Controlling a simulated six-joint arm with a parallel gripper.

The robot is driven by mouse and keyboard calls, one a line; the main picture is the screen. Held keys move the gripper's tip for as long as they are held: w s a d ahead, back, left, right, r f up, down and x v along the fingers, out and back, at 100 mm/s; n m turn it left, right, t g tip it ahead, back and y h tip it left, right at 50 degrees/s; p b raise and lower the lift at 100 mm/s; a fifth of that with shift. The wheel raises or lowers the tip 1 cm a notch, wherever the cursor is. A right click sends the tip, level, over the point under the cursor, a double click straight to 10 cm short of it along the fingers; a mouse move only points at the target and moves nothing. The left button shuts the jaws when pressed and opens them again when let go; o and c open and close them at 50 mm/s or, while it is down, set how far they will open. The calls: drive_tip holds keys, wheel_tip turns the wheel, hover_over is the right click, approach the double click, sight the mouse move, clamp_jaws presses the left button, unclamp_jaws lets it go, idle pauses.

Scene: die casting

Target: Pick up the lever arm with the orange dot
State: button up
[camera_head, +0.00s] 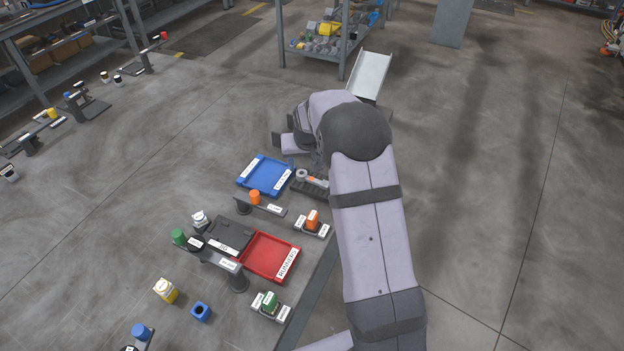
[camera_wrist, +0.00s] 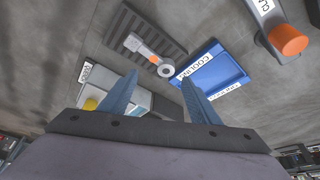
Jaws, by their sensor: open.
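The lever arm (camera_wrist: 137,45) is light grey with a ring at one end and an orange dot near its middle. It lies on a dark ribbed rack (camera_wrist: 120,25) in the wrist view. In the head view the lever arm (camera_head: 319,182) lies on the rack (camera_head: 309,191), just left of my arm. My gripper (camera_wrist: 158,78) is open and empty. In the wrist view its two fingers point toward the rack and the blue tray, with the lever arm beyond the fingertips and apart from them.
A blue tray (camera_head: 244,181) labelled COOLING in the wrist view (camera_wrist: 213,70) stands beside the rack. An orange cylinder on a stand (camera_head: 255,197), an orange part (camera_head: 312,217) and a red tray (camera_head: 262,265) are nearby. A pale chute (camera_head: 369,75) stands behind my arm.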

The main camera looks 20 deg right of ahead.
sight(303, 173)
drive_tip(key=shift+a+p+x, duration=0.2)
drive_tip(key=shift+p+x, duration=0.45)
drive_tip(key=shift+x, duration=0.6)
drive_tip(key=shift+a+p+x, duration=0.2)
drive_tip(key=shift+p+x, duration=0.4)
drive_tip(key=shift+x, duration=0.65)
drive_tip(key=shift+w+f, duration=0.35)
drive_tip(key=shift+f, duration=0.2)
clamp_jaws()
